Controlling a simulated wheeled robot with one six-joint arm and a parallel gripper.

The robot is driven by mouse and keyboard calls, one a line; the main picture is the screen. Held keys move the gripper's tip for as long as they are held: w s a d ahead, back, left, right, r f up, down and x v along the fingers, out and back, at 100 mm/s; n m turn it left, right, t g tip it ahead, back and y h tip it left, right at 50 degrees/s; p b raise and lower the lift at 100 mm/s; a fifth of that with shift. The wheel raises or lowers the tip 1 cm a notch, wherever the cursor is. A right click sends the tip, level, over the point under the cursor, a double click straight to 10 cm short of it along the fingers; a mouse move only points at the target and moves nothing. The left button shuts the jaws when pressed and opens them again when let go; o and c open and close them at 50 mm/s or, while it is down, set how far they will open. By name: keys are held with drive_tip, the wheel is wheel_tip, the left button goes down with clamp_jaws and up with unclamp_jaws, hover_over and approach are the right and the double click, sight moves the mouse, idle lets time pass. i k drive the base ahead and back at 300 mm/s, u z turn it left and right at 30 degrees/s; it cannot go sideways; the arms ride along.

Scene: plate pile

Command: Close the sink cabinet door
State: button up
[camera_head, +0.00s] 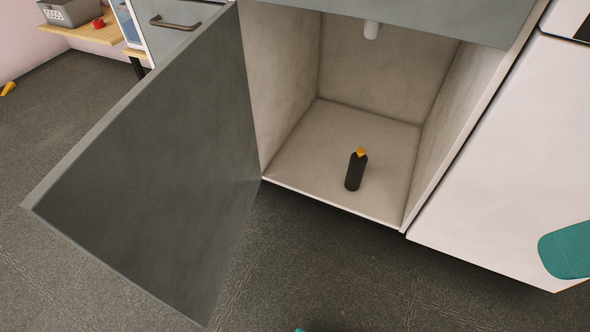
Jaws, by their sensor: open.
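The sink cabinet door (160,170) is a grey-green panel. It stands wide open, swung out to the left of the cabinet opening, with its inner face toward me. A dark bottle with a yellow top (355,170) stands upright on the cabinet floor, near the front. My gripper is not in view. The door's outer face and handle are hidden.
A white appliance or cabinet front (510,150) stands right of the opening. A teal rounded part (567,250) shows at the right edge. At the back left, a wooden shelf (90,32) holds a grey basket (70,12). The dark floor (330,270) before the cabinet looks clear.

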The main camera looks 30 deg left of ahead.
sight(161, 192)
drive_tip(key=z, duration=1.5)
drive_tip(key=k, duration=1.55)
drive_tip(key=u, duration=2.1)
